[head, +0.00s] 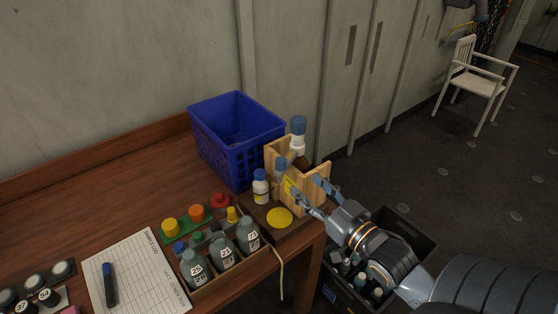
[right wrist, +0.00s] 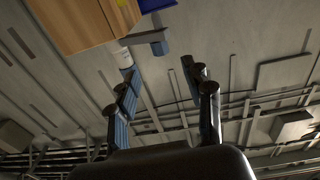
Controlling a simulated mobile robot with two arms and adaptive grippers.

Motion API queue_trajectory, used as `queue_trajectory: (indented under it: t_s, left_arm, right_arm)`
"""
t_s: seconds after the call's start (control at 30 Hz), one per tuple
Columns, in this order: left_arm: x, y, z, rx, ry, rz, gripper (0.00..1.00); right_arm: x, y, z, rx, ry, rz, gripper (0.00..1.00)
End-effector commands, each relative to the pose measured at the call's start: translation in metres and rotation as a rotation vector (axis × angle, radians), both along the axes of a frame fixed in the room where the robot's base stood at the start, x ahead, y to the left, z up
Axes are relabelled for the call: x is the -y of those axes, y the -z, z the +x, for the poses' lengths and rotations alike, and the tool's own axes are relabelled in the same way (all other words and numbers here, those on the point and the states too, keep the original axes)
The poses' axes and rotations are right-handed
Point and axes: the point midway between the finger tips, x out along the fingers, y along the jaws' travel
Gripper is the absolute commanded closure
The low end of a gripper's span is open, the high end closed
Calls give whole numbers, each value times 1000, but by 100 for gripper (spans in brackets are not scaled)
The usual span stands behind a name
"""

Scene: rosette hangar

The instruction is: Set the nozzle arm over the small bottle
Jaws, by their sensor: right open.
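A wooden stand (head: 312,184) at the desk's right end holds a tall white bottle with a blue cap (head: 298,126). What looks like the nozzle arm (head: 281,164), with a blue end, sticks out on the stand's left side. The small bottle (head: 261,188), white with a blue cap, stands upright left of the stand. My right gripper (head: 304,184) is open and empty at the stand's front right; I cannot tell whether it touches. In the right wrist view its fingers (right wrist: 159,75) are apart, with the stand's wood (right wrist: 85,22) at upper left. My left gripper is not in view.
A blue crate (head: 237,150) stands behind the small bottle. A yellow disc (head: 279,218) lies in front. Grey bottles (head: 222,252) sit in a tray at the front edge, beside a paper sheet (head: 135,275). A dark bin (head: 410,235) stands below. The desk's left back is clear.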

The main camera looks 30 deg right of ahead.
Motion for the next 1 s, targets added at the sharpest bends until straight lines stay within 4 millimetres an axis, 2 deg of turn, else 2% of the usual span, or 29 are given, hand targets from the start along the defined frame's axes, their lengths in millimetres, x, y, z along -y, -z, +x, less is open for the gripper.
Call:
queue_trajectory:
  t_s: [0.3,0.53,0.73,1.0]
  left_arm:
    - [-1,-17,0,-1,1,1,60]
    - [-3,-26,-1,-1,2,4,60]
    - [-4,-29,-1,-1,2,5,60]
    - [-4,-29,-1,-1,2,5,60]
  right_arm:
    - [-3,-4,56,2,0,0,50]
    - [-4,-2,90,1,1,0,50]
    - [-5,-1,105,-1,0,0,50]
    - [-5,1,107,-2,0,0,50]
